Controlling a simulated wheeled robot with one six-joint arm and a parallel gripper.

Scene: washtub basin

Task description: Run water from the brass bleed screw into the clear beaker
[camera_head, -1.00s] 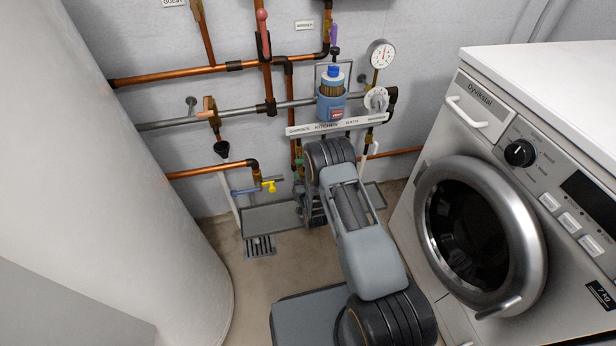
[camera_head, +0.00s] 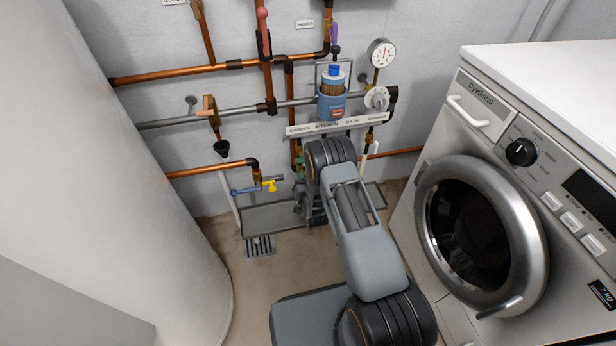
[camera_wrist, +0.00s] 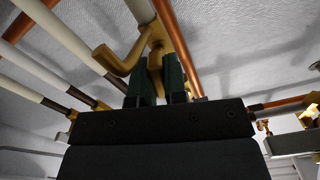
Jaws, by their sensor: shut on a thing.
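In the wrist view, the two dark green fingertips of my gripper (camera_wrist: 158,85) stand close together at a brass fitting (camera_wrist: 155,38). The gripper is shut on a brass part between the tips, most likely the bleed screw (camera_wrist: 156,62), which the fingers largely cover. A curved brass spout (camera_wrist: 110,62) hooks out to the left of the fingers. In the head view my own arm hides the gripper and the part it holds. I cannot make out the clear beaker in either view.
A washing machine (camera_head: 478,225) stands at right.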

